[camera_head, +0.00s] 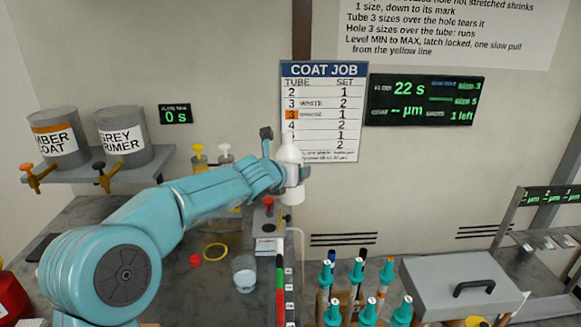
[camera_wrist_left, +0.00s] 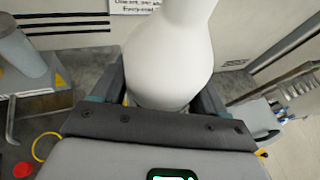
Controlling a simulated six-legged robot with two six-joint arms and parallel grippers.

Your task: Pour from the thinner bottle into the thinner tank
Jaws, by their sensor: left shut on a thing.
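A white bottle (camera_head: 289,150) with a narrower top is held near the wall, in front of the coat job chart, and looks roughly upright. My left gripper (camera_head: 293,173) is shut on it. In the left wrist view the white bottle (camera_wrist_left: 168,60) fills the space between the dark fingers of the gripper (camera_wrist_left: 160,98). Its label, if any, is hidden. A grey unit with a red knob (camera_head: 268,203) stands below and left of the bottle. I cannot tell which vessel is the thinner tank; my arm hides part of the bench. My right gripper is not in view.
Tanks marked amber coat (camera_head: 57,137) and grey primer (camera_head: 124,134) sit on a shelf at left. A clear cup (camera_head: 244,273) and yellow ring (camera_head: 215,252) lie on the bench. Several teal-topped tools (camera_head: 368,310) and a grey lidded box (camera_head: 460,285) are at right.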

